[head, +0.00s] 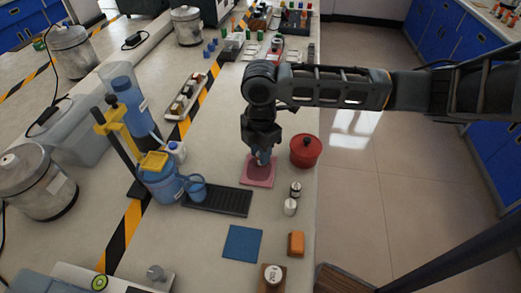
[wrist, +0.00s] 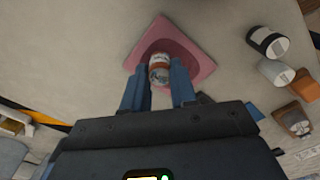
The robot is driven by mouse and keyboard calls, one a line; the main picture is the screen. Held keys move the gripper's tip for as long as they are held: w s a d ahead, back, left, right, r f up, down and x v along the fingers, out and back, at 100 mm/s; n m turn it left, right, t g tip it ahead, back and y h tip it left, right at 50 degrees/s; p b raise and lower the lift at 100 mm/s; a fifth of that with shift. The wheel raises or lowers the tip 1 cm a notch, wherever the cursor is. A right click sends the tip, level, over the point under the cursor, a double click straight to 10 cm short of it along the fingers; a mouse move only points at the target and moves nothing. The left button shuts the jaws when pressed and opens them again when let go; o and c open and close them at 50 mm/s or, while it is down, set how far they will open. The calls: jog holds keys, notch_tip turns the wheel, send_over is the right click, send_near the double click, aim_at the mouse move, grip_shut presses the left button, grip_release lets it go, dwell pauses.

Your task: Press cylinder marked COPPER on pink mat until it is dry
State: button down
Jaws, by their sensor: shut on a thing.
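My gripper (head: 262,157) points down over the pink mat (head: 247,178), which lies on the bench near its right edge. The cylinder stands over the pink mat (wrist: 196,50), within a darker round patch. I cannot tell whether its lower end touches the mat. In the head view the fingers mostly hide the cylinder.
A red pot (head: 305,151) stands close right of the mat. A black grate (head: 230,202) and blue jug (head: 160,185) are to the left.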

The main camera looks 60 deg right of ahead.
dwell(0.3)
jog(key=shift+s+a+r+p, duration=0.1)
jog(key=shift+a+r+p, duration=0.2)
jog(key=shift+r+p, duration=0.4)
jog(key=shift+f+b, duration=0.4)
jog(key=shift+f, duration=0.35)
dwell(1.4)
jog(key=shift+d+r+p, duration=0.3)
jog(key=shift+r+p, duration=0.3)
jog(key=shift+r, duration=0.15)
jog(key=shift+r+p, duration=1.5)
jog(key=shift+r, duration=1)
